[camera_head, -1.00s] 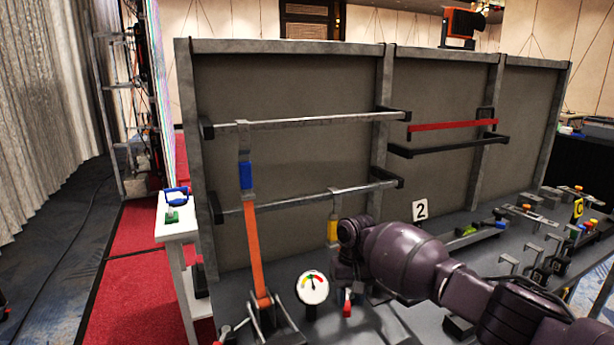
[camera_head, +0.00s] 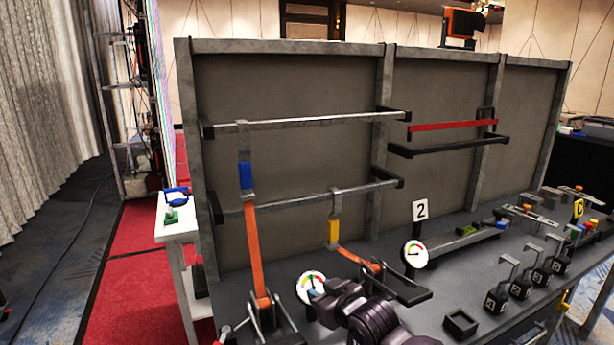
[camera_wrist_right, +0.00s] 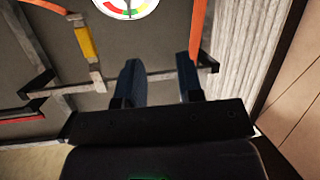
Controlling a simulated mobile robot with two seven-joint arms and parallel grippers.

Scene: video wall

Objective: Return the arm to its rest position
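My right arm, dark purple, comes in at the bottom middle of the head view. Its gripper (camera_head: 314,294) is low in front of the left white dial gauge (camera_head: 309,281) and partly covers it. In the right wrist view the two dark blue fingers of the gripper (camera_wrist_right: 157,64) stand apart with nothing between them. A white dial (camera_wrist_right: 127,6) shows beyond them at the top edge. My left arm and gripper are not in view.
The grey panel (camera_head: 285,85) stands behind the bench, with an orange strap (camera_head: 255,250) on its left and a yellow buckle (camera_head: 334,232) near the middle. A second gauge (camera_head: 415,254) and several numbered hooked blocks are to the right. A small black tray (camera_head: 460,323) sits at the front.

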